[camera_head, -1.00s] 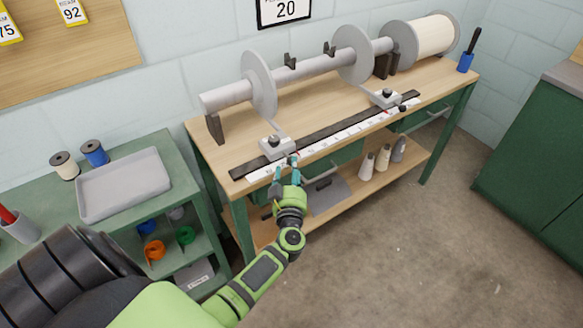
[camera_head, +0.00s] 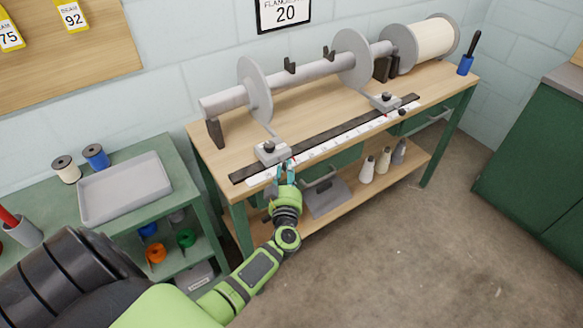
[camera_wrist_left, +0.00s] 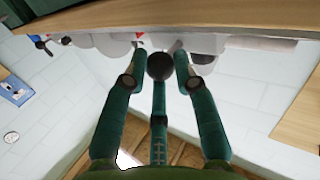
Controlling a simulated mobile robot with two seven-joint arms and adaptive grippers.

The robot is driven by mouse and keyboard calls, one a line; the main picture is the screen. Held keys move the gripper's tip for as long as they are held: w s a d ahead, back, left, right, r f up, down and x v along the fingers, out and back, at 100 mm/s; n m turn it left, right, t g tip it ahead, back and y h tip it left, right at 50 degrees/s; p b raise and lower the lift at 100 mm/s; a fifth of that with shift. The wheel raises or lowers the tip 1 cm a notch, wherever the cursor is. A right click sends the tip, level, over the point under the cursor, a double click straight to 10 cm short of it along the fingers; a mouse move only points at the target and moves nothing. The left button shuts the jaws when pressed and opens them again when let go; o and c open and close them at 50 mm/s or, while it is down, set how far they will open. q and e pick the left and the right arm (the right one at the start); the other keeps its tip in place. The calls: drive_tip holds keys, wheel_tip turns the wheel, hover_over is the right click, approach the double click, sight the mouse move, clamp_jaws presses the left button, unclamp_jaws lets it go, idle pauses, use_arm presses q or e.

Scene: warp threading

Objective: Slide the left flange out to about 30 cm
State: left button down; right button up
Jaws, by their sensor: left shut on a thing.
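The left flange (camera_head: 255,91) is an upright grey disc around the grey bar (camera_head: 304,71), near the bar's left end. Its arm runs down to a light grey slider block (camera_head: 271,154) with a black knob on top, on the dark rail (camera_head: 325,140). My left gripper (camera_head: 286,170) is at the front of this block, over the white scale strip (camera_head: 322,149). In the left wrist view its teal fingers (camera_wrist_left: 160,72) close around a dark round knob (camera_wrist_left: 159,66). The scale reading is too small to tell. My right gripper is out of view.
The right flange (camera_head: 354,58) stands farther right on the bar, with its own slider block (camera_head: 385,101) on the rail. A white spool (camera_head: 434,36) lies at the right end. A green shelf with a grey tray (camera_head: 124,188) stands left of the bench.

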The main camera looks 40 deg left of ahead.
use_arm(q)
drive_tip(key=s+a+p, duration=0.1)
drive_tip(key=s, duration=0.1)
drive_tip(key=s+a+p, duration=0.1)
drive_tip(key=s, duration=0.2)
drive_tip(key=s+a+p, duration=0.1)
drive_tip(key=s, duration=0.2)
drive_tip(key=shift+s+a+r, duration=0.15)
drive_tip(key=shift+s+a, duration=0.15)
drive_tip(key=shift+s, duration=0.15)
drive_tip(key=shift+w, duration=0.15)
drive_tip(key=c, duration=1)
unclamp_jaws()
drive_tip(key=shift+f, duration=0.2)
drive_tip(key=v, duration=1.2)
